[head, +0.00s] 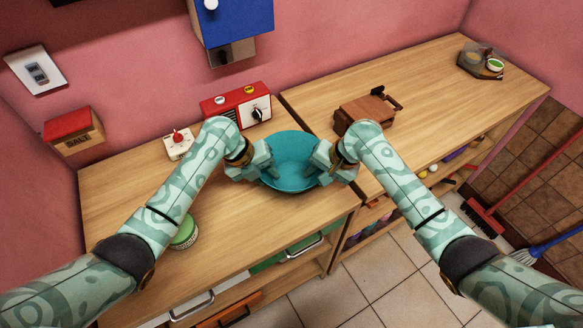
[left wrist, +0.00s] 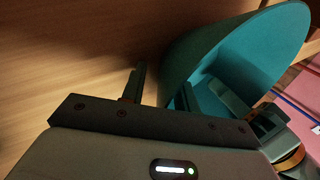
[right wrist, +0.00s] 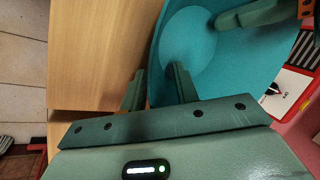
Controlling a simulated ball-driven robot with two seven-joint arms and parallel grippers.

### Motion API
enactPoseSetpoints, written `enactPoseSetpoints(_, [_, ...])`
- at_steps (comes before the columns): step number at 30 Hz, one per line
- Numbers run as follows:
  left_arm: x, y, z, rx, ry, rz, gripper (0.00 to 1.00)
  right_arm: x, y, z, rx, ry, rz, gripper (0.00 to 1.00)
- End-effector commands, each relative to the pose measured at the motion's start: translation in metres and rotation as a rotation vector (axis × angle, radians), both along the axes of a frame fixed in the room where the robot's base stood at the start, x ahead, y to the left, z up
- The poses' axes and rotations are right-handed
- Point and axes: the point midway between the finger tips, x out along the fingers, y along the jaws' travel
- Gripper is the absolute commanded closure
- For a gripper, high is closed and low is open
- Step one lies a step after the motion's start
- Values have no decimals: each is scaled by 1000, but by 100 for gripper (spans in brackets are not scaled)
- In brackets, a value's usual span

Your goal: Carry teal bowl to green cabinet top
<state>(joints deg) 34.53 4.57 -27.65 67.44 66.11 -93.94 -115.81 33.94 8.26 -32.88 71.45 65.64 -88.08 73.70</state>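The teal bowl (head: 291,150) is held between my two arms, over the counter near the seam where two wooden tops meet. My left gripper (head: 258,163) is at its left rim, with one finger inside and one outside the wall; the teal wall also shows in the left wrist view (left wrist: 265,50). My right gripper (head: 326,160) is on the opposite rim the same way, as the right wrist view shows (right wrist: 157,82). Both look closed around the wall. The bowl looks empty. A green drawer front (head: 272,262) shows below the left wooden top (head: 130,195). Any gap under the bowl is hidden.
A red radio (head: 238,103), a white timer (head: 179,144) and a salt box (head: 73,131) stand along the wall. A green-lidded jar (head: 185,232) is near my left arm. A brown press (head: 364,114) and a tray (head: 482,61) sit on the right top. A blue box hangs above.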

Motion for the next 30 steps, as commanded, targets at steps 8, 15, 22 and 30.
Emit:
enactPoseSetpoints(8, [0,0,0,0,0,0,98,0,0,0,0,0,0,98])
enactPoseSetpoints(15, [0,0,0,1,1,1,100,0,0,0,0,0,-1,100])
enactPoseSetpoints(22, [0,1,6,2,-2,1,100,0,0,6,0,-3,-1,100])
enactPoseSetpoints(30, [1,1,43,2,-16,1,100,2,-1,44,0,-18,-1,100])
